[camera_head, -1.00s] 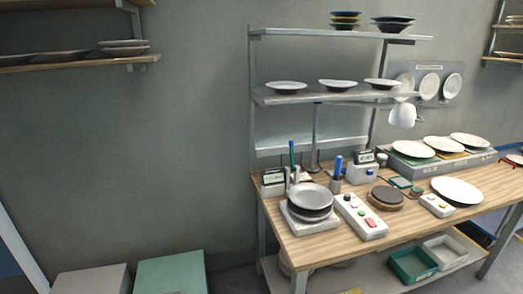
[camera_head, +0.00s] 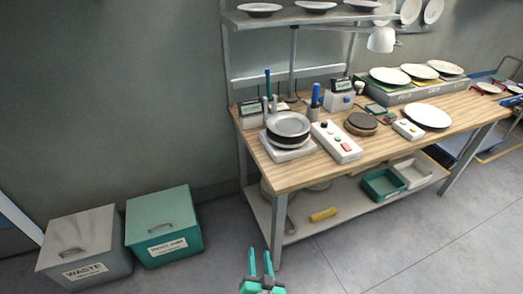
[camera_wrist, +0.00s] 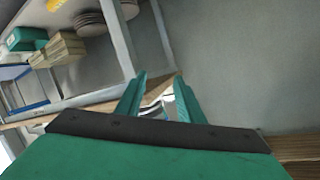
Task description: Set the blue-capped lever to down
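My gripper (camera_head: 260,256) is at the bottom of the head view, in front of and below the worktable's near edge. Its two green fingers stand apart with nothing between them; the wrist view (camera_wrist: 160,88) also shows them apart. Two upright blue-topped items stand at the back left of the table: a thick blue-topped one (camera_head: 315,95) and a thin tall blue one (camera_head: 268,84). They are too small to tell which, if either, is the blue-capped lever. A white control box (camera_head: 335,142) with coloured buttons lies in front of them.
Dark plates (camera_head: 289,125) sit on a white scale at the wooden table's (camera_head: 276,176) left end. A grey waste bin (camera_head: 85,245) and a green bin (camera_head: 163,225) stand left on the floor. The lower shelf holds a green tray (camera_head: 384,185). Floor right of my gripper is clear.

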